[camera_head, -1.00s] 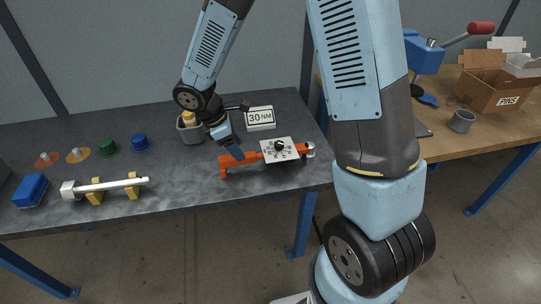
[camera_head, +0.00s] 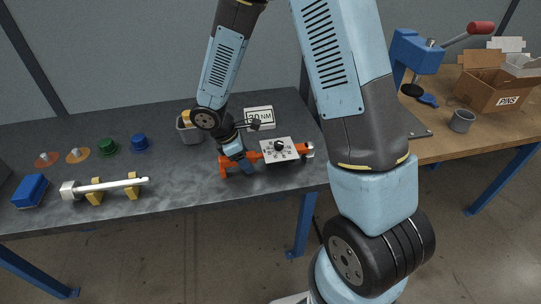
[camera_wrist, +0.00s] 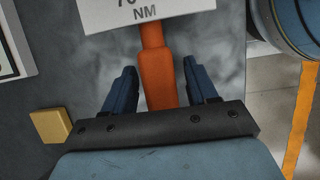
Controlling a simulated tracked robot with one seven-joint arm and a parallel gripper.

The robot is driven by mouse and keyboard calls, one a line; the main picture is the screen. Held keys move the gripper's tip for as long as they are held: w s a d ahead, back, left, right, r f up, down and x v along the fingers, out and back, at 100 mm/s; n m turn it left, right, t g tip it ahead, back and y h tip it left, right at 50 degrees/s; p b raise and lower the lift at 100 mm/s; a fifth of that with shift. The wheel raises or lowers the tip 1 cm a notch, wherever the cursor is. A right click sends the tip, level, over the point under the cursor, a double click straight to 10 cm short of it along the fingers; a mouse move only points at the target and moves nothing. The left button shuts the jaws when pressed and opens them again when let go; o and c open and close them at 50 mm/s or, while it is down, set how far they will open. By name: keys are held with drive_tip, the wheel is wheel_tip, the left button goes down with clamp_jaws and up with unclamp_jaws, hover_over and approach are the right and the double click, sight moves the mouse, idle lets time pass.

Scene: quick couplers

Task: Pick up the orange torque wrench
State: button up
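The orange torque wrench (camera_head: 266,156) lies across the right part of the dark bench in the head view. My gripper (camera_head: 247,168) is at the wrench's left part. In the wrist view, the orange handle (camera_wrist: 156,72) runs between the two spread blue fingers of my gripper (camera_wrist: 159,78). Gaps show on both sides of the handle. A white label (camera_wrist: 150,10) reading NM, its number cut off, lies beyond the fingertips. The fingers' exact height over the bench is hard to tell.
A white-headed tool (camera_head: 120,183) on yellow blocks, a blue box (camera_head: 31,190) and coloured caps are at left. A wooden bench (camera_head: 490,125) is at right. The bench's front edge is close.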

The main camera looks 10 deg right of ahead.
clamp_jaws()
idle(0.3)
idle(0.3)
